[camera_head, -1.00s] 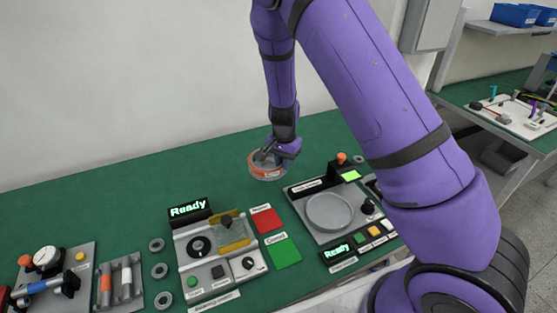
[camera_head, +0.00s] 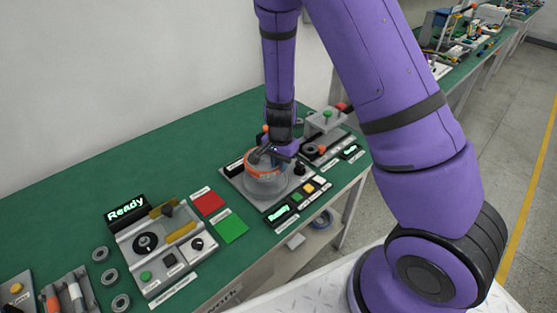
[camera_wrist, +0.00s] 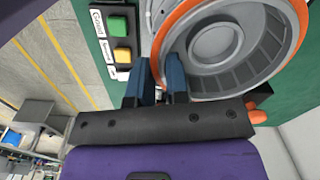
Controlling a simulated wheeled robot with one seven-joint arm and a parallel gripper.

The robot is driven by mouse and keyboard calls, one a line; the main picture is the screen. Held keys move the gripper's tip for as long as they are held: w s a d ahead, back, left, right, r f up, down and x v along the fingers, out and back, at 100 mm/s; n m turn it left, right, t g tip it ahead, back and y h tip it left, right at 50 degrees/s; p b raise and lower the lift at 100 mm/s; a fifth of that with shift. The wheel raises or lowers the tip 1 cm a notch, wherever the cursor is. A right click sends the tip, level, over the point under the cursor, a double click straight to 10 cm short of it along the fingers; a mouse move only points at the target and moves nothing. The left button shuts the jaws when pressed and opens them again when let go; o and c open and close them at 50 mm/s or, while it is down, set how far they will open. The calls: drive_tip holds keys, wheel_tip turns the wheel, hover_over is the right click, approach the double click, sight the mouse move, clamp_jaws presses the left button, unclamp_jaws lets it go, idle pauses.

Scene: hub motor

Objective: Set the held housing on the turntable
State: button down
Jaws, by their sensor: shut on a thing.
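The housing (camera_head: 262,174) is a round grey ring with an orange rim. My gripper (camera_head: 270,152) is shut on its wall, and the housing hangs level over the turntable station (camera_head: 234,184) in the head view. The turntable disc is mostly hidden beneath it, and I cannot tell whether the two touch. In the wrist view, the two blue fingers of my gripper (camera_wrist: 160,72) straddle the wall of the housing (camera_wrist: 262,70), whose stepped grey inside faces the camera.
The station's Ready display (camera_head: 279,213) and coloured buttons (camera_head: 308,189) lie along its front. Red (camera_head: 208,203) and green (camera_head: 231,226) pads and another Ready unit (camera_head: 126,207) stand left. A further device (camera_head: 325,121) stands close behind right. Green bench is clear at the back left.

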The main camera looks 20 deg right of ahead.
sight(280, 175)
drive_tip(key=shift+f, duration=2.05)
drive_tip(key=shift+f, duration=0.5)
idle(1.0)
drive_tip(key=c, duration=0.6)
unclamp_jaws()
drive_tip(key=shift+r, duration=0.1)
drive_tip(key=shift+r, duration=3.4)
drive_tip(key=shift+r, duration=0.1)
